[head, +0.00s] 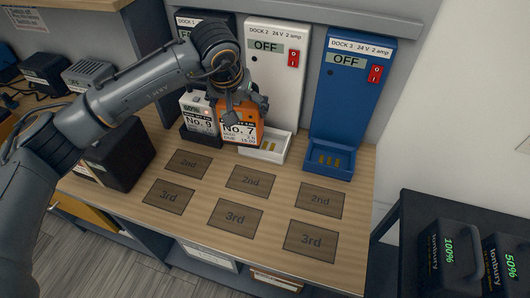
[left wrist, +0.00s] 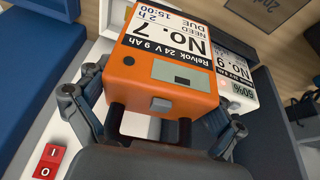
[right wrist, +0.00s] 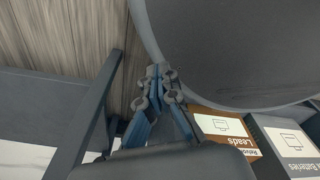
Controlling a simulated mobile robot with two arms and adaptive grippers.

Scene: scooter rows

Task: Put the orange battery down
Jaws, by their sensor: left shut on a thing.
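The orange battery (head: 239,124), labelled No. 7, hangs upright from my left gripper (head: 244,99), which is shut on it. It overlaps the left part of the white dock 2 cradle (head: 272,156); I cannot tell if it touches. Gold contacts show in the uncovered part of that cradle. In the left wrist view the orange battery (left wrist: 165,75) fills the middle, with its dark handle posts between my fingers. A white No. 9 battery (head: 198,112) sits in the dock 1 cradle beside it. My right gripper (right wrist: 162,76) is shut and empty, away from the bench.
The blue dock 3 (head: 354,95) has an empty cradle (head: 331,158). Docks 2 and 3 read OFF. Marked "2nd" and "3rd" spots (head: 235,217) on the wooden bench are clear. A black box (head: 125,153) stands at the left. Dark batteries (head: 450,255) stand on a black stand at right.

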